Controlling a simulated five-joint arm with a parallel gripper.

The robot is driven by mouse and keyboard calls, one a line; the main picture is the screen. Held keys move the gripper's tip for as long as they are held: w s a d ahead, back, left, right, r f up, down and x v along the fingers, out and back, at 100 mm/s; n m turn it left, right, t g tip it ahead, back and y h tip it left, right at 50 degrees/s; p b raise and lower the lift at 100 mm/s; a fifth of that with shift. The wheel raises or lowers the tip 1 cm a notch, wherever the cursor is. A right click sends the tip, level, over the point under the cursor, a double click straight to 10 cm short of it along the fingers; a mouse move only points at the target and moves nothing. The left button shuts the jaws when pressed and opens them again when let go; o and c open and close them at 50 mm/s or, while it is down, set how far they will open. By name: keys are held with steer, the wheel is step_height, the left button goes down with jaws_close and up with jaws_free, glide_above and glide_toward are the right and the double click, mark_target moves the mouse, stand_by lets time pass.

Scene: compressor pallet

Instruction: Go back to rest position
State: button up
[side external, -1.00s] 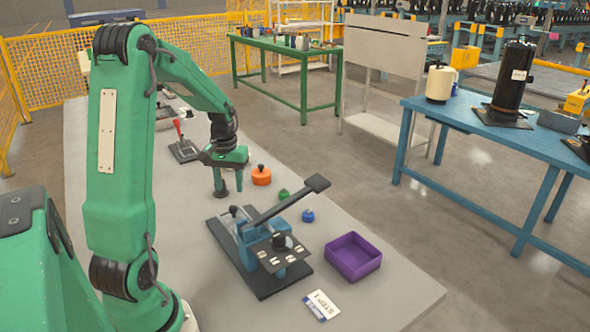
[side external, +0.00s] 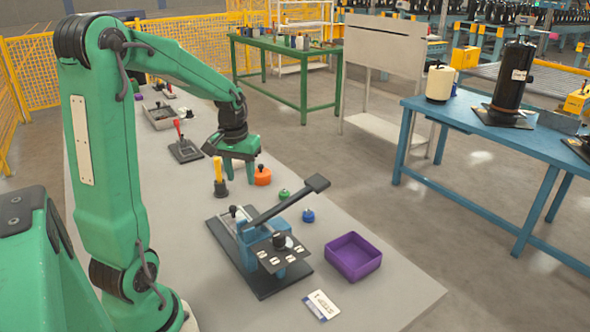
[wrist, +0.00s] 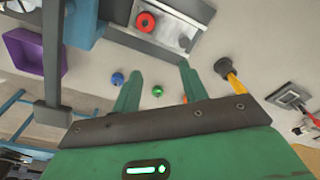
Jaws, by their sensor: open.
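My gripper (side external: 238,176) is open and empty above the grey table, with its two green fingers apart. It also shows in the wrist view (wrist: 160,72), with nothing between the fingertips. A yellow-handled tool with a black base (side external: 218,172) stands upright on the table just left of the gripper. It shows to the right of the fingers in the wrist view (wrist: 235,82). An orange round part with a black knob (side external: 262,176) sits close to the right of the gripper and is mostly hidden in the wrist view.
A blue clamp fixture (side external: 262,240) with a raised dark lever stands in front. Green (side external: 284,195) and blue (side external: 308,215) knobs, a purple bin (side external: 353,257) and a label card (side external: 321,305) lie nearby. A red-lever device (side external: 184,150) and a grey tray (side external: 160,118) are farther back.

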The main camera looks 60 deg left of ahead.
steer(key=s+d+r+m+t, duration=0.2)
steer(key=s+d+r+m, duration=0.1)
steer(key=d, duration=0.7)
steer(key=s+d+r+m+t, duration=0.2)
steer(key=s+d+r+m, duration=0.2)
steer(key=d, duration=0.7)
steer(key=shift+s+d+r+t+h, duration=0.15)
steer(key=shift+s+r+t+h, duration=0.2)
steer(key=shift+s+r, duration=0.5)
